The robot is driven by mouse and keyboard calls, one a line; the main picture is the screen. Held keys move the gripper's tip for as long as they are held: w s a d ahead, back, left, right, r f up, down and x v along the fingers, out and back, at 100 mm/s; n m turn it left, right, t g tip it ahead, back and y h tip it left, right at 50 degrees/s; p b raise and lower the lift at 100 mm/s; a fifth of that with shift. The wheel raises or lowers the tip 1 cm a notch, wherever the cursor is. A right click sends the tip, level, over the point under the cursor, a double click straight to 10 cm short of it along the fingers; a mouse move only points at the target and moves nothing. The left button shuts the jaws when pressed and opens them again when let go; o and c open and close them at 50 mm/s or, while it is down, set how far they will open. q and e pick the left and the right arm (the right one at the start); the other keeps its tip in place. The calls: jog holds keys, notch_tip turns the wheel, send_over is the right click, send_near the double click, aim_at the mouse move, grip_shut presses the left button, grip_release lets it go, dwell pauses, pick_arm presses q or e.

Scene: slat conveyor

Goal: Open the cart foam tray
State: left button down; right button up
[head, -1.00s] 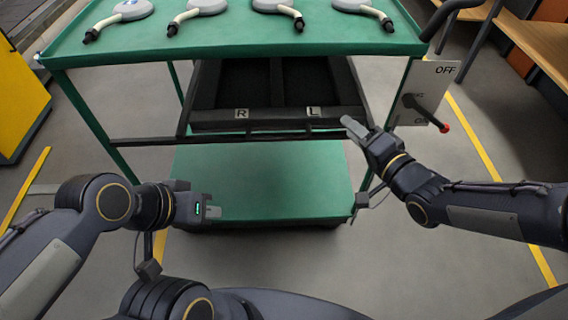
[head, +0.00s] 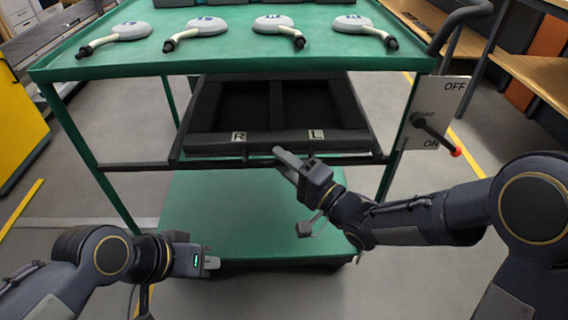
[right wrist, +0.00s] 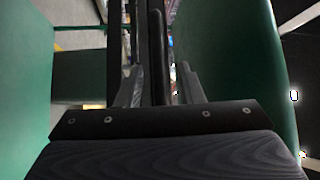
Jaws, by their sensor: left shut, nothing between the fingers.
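The black foam tray (head: 352,140) sits under the green top of the cart (head: 95,165). It has two dark compartments and front labels R (head: 238,138) and L (head: 316,134). A dark bar (head: 130,167) runs along its front. My right gripper (head: 283,157) is at this bar, below and between the labels. In the right wrist view its two fingers (right wrist: 160,88) stand apart, with a dark bar-like part between them; I cannot tell whether they touch it.
Several grey discs with pale curved handles (head: 280,25) lie on the cart top. A white OFF/ON panel (head: 440,105) with a red-tipped lever (head: 435,135) is at the right. The lower green shelf (head: 230,215) is empty where seen.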

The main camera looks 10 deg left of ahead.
grip_shut()
dwell(0.4)
